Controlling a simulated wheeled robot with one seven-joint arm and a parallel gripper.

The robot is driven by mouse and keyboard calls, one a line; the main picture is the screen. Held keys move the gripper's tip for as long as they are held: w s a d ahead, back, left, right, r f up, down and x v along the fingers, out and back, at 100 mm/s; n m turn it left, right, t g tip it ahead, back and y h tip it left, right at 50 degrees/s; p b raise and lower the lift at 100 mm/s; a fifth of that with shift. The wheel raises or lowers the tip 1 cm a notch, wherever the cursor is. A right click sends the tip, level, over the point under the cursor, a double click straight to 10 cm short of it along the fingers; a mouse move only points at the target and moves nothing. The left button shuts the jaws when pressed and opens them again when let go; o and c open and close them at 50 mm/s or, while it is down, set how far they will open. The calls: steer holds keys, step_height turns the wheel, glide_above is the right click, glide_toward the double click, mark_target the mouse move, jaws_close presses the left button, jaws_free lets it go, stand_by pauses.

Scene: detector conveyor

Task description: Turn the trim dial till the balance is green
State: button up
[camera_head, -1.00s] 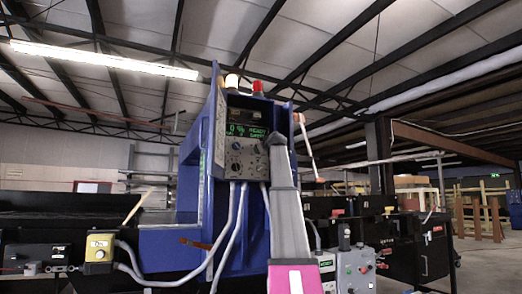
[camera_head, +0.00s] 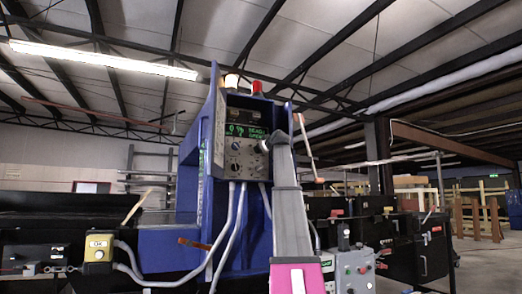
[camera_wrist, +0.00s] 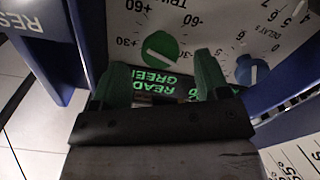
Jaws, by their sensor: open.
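The trim dial is a round green knob with a white pointer line (camera_wrist: 160,47), on a white panel face marked with plus and minus numbers, upside down in the wrist view. A dark display (camera_wrist: 150,84) with green letters, partly readable as READ and GREEN, shows between my fingers; it also shows in the head view (camera_head: 241,131). My gripper (camera_wrist: 162,62) is open, its two green fingers apart, with nothing between them but the view of the panel. The fingertips lie at the dial's lower side in the picture; contact cannot be told. In the head view my arm hides the panel's right side.
A blue knob (camera_wrist: 246,70) with its own number scale sits right of the dial. Blue housing walls (camera_head: 217,120) flank the panel. A red lamp (camera_head: 257,88) tops the housing. Grey cables (camera_head: 225,235) hang below. A yellow button box (camera_head: 98,248) stands left.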

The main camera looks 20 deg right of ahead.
steer(key=s, duration=0.7)
steer(key=shift+s, duration=0.2)
steer(key=shift+s, duration=0.1)
